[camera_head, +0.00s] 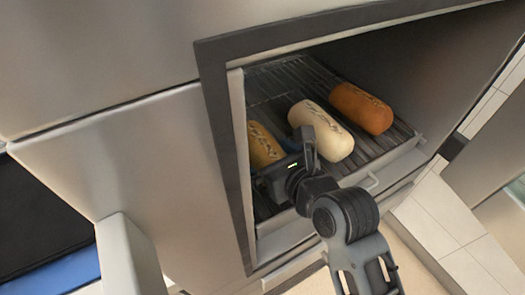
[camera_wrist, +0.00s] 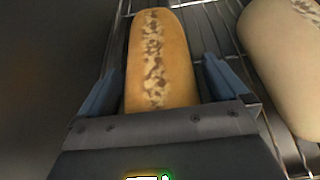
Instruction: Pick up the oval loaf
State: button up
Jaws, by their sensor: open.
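Three elongated loaves lie on the oven rack (camera_head: 272,84). A golden-yellow loaf with a speckled top strip (camera_head: 264,146) is at the left, a pale cream loaf (camera_head: 321,132) in the middle, and an orange-brown loaf (camera_head: 360,108) at the right. Which one the task calls oval I cannot tell. My gripper (camera_wrist: 160,85) is open, with one finger on each side of the golden loaf (camera_wrist: 158,60) in the wrist view. Gaps show between fingers and loaf. The near end of that loaf is hidden by my gripper. The pale loaf (camera_wrist: 285,62) lies to its right.
The oven opening has a dark frame (camera_head: 218,120) close to the left of my arm. The oven's right inner wall (camera_head: 425,65) stands beyond the orange-brown loaf.

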jog(key=c, duration=1.2)
